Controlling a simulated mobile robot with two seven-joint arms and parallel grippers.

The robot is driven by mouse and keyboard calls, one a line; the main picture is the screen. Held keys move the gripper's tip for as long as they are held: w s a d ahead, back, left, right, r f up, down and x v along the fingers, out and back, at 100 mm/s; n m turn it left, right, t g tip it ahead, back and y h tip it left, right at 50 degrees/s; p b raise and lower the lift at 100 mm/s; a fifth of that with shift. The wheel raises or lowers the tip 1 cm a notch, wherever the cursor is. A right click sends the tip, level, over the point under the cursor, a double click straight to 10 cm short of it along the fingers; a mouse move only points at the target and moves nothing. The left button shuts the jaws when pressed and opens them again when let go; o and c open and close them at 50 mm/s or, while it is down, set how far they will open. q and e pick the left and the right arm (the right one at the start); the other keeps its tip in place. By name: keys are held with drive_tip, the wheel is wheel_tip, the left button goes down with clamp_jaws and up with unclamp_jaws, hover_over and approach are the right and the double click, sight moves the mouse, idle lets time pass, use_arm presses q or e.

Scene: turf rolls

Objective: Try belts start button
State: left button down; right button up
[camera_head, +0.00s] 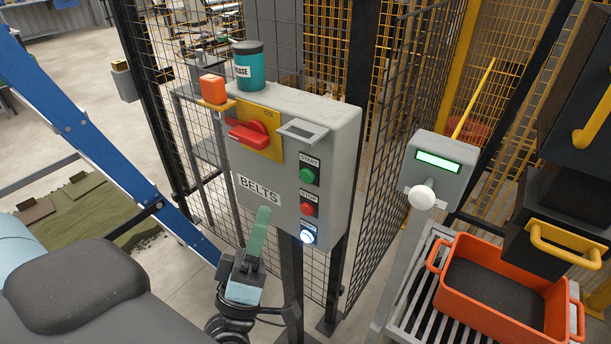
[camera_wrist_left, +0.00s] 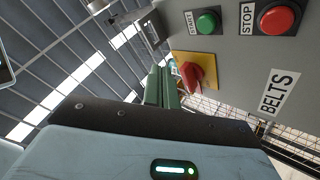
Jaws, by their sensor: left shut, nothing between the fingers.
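The belts control box (camera_head: 345,120) is a grey cabinet on posts, labelled BELTS. Its green START button (camera_head: 307,175) sits on the front face above the red STOP button (camera_head: 307,209) and a lit white-blue button (camera_head: 307,237). In the left wrist view the START button (camera_wrist_left: 207,21) is at the top, beside the STOP button (camera_wrist_left: 279,17). My left gripper (camera_head: 263,212) points up in front of the box, below the BELTS label and left of the buttons. Its green fingers (camera_wrist_left: 160,88) are shut and empty. The START button is clear of them. My right gripper is not seen.
A red rotary switch (camera_head: 250,134) on a yellow plate projects from the box, with an orange block beside it. A teal tin (camera_head: 247,65) stands on top. Mesh fencing (camera_head: 385,160) stands behind. At right are a grey display post (camera_head: 432,170) and an orange crate (camera_head: 480,310).

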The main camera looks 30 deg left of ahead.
sight(307, 176)
use_arm(q)
drive_tip(key=w, duration=0.8)
drive_tip(key=shift+d, duration=0.3)
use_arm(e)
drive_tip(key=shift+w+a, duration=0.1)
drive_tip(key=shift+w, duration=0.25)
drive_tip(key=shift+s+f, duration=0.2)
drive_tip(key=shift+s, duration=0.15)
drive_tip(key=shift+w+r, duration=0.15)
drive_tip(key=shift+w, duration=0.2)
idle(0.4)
use_arm(q)
drive_tip(key=shift+w, duration=0.1)
drive_tip(key=shift+w, duration=0.3)
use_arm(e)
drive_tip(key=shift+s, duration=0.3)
